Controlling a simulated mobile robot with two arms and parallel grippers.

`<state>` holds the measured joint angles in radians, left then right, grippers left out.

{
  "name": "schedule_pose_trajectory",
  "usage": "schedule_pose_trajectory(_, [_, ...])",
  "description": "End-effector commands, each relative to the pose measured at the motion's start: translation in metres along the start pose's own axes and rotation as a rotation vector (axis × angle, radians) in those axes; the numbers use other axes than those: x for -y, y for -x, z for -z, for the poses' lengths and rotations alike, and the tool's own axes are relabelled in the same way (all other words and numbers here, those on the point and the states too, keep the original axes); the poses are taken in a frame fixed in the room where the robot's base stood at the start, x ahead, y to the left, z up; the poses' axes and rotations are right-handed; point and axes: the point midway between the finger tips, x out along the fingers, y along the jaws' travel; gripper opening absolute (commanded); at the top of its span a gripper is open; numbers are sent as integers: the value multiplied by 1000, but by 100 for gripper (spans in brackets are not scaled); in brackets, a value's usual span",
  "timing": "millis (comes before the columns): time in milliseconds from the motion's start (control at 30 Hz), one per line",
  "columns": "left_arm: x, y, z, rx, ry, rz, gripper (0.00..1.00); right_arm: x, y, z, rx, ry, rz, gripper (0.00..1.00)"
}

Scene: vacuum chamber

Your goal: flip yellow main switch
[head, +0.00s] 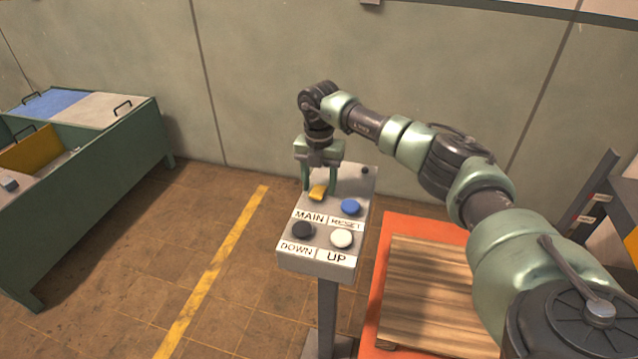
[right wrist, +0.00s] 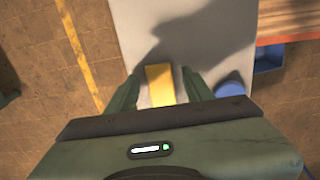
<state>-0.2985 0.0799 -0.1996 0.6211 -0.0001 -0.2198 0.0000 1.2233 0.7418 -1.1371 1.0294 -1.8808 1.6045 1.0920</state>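The yellow main switch (head: 317,192) sits at the upper left of the control panel (head: 356,186), above the label MAIN. My right gripper (head: 320,190) points down over the panel with its fingers apart, one on each side of the switch. In the right wrist view the yellow switch (right wrist: 160,85) shows between the two open fingers (right wrist: 160,88), with gaps on both sides. I cannot tell whether a finger touches it. My left gripper is not in view.
A blue RESET button (head: 350,206) is just right of the switch. A black DOWN button (head: 302,230) and a white UP button (head: 341,238) are nearer. An orange platform with wooden boards (head: 425,290) stands to the right. A green bin (head: 95,165) is at left.

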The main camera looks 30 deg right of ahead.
Motion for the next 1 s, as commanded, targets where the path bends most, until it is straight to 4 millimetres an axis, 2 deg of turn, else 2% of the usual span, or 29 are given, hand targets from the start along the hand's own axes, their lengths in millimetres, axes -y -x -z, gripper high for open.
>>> schedule_pose_trajectory(367, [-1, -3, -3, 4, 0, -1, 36, 0, 4, 0, 2, 0, -1, 53])
schedule_pose_trajectory(733, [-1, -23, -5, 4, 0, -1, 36, -1, 62, -1, 3, -1, -3, 53])
schedule_pose_trajectory(900, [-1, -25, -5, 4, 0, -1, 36, 0, 76, 0, 1, 0, -1, 53])
schedule_pose_trajectory(1000, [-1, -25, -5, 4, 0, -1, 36, 0, 78, 0, 0, 0, 0, 53])
